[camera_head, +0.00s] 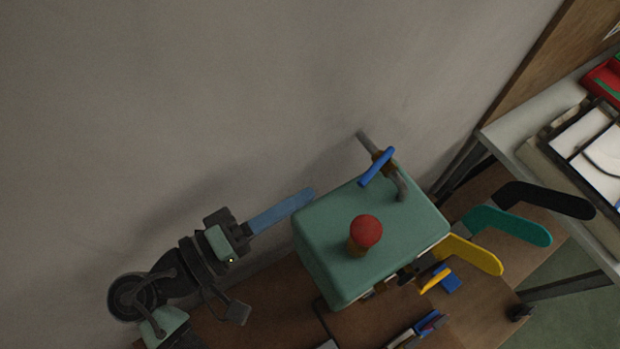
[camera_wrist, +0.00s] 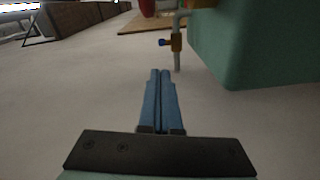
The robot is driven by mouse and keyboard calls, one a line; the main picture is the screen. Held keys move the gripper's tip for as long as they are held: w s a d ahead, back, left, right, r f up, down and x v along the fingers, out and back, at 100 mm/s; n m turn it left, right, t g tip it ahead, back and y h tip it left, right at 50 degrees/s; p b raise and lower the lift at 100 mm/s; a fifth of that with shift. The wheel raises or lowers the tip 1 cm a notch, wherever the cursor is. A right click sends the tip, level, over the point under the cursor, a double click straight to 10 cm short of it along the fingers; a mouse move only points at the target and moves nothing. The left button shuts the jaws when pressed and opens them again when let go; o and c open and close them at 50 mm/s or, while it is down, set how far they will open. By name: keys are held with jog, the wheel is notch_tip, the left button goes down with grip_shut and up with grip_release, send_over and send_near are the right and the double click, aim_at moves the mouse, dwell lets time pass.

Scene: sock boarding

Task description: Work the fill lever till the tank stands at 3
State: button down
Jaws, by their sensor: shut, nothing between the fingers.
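A green box-shaped machine (camera_head: 340,220) stands by the wall with a red round knob (camera_head: 366,231) on top. A blue lever (camera_head: 377,166) sits on a brass fitting and grey pipe at its back right corner. In the wrist view the blue lever end (camera_wrist: 163,43) shows ahead, beside the green body (camera_wrist: 250,45). My gripper (camera_head: 312,193) is shut and empty, its blue fingers pointing toward the lever from the machine's left, between machine and wall. The fingertips (camera_wrist: 160,72) are apart from the lever. I see no readable tank level.
Black (camera_head: 545,198), teal (camera_head: 515,225) and yellow (camera_head: 470,252) foot-shaped forms stick out on the machine's right. Small blue and red items lie on the brown bench (camera_head: 490,290) in front. A grey table (camera_head: 540,120) with trays stands at right. The wall runs close behind.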

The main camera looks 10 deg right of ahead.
jog(key=p+x, duration=0.2)
jog(key=x, duration=0.5)
jog(key=shift+w+d+r+p, duration=0.1)
jog(key=shift+d+p, duration=0.1)
jog(key=shift+p, duration=0.1)
jog(key=shift+w+d, duration=0.25)
jog(key=shift+d, duration=0.3)
jog(key=shift+s+d+f, duration=0.25)
jog(key=shift+s+d, duration=0.1)
jog(key=shift+s, duration=0.2)
jog(key=shift+a, duration=0.15)
jog(key=b+v, duration=0.4)
jog(key=v, duration=0.8)
jog(key=shift+s+a, duration=0.25)
jog(key=shift+a, duration=0.1)
